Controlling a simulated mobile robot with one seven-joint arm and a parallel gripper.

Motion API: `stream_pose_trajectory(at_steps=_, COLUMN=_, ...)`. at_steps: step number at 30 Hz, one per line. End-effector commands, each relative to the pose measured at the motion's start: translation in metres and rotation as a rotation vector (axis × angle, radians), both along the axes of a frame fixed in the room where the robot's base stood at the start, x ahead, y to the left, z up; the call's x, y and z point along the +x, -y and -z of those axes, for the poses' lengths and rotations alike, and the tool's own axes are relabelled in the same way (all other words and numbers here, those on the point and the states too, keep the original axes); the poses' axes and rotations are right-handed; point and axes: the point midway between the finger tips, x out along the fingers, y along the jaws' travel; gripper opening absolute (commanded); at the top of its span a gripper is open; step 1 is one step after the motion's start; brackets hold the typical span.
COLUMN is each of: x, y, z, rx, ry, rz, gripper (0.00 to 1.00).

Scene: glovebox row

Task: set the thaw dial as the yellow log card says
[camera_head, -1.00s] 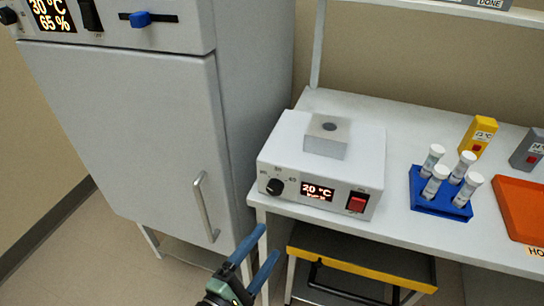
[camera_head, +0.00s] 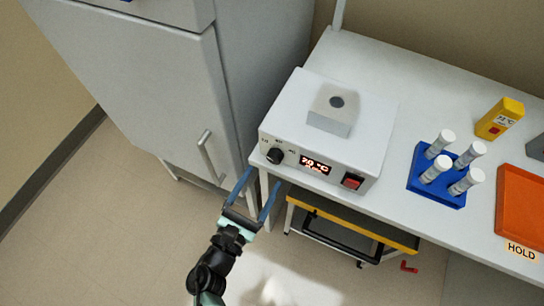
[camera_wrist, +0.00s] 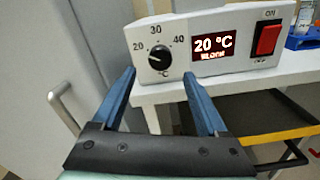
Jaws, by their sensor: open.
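The thaw dial (camera_head: 275,156) is a black knob at the left of the front panel of a white thaw unit (camera_head: 370,105). In the wrist view the dial (camera_wrist: 160,57) has marks 20, 30 and 40 around it, and its white pointer line points to the upper left, toward 20. The display (camera_wrist: 214,45) reads 20 °C, with a smaller line below that is hard to read. My gripper (camera_head: 255,193) is open and empty, in front of and below the dial, not touching it. The yellow log card is not plainly identifiable; a yellow device (camera_head: 499,119) stands on the bench.
A red rocker switch (camera_wrist: 268,38) sits right of the display. A blue rack (camera_head: 437,187) holds several white-capped tubes. An orange tray (camera_head: 522,208) marked HOLD lies at the right. A grey cabinet with a handle (camera_head: 210,157) stands at left. A yellow-edged cart (camera_head: 365,228) is under the bench.

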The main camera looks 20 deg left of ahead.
Motion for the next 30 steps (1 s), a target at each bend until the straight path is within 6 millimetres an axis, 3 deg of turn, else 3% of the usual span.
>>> stream_pose_trajectory(at_steps=3, x=0.025, y=0.001, z=-0.002, rx=0.001, ry=0.002, rz=0.003, gripper=0.76)
stream_pose_trajectory(at_steps=9, x=0.052, y=0.002, z=-0.001, rx=0.002, ry=0.001, rz=0.0, gripper=0.76)
stream_pose_trajectory(at_steps=22, x=0.061, y=0.002, z=0.0, rx=0.002, ry=0.0, rz=0.001, gripper=0.76)
stream_pose_trajectory(at_steps=30, x=0.061, y=0.002, z=0.0, rx=0.002, ry=0.0, rz=0.001, gripper=0.27)
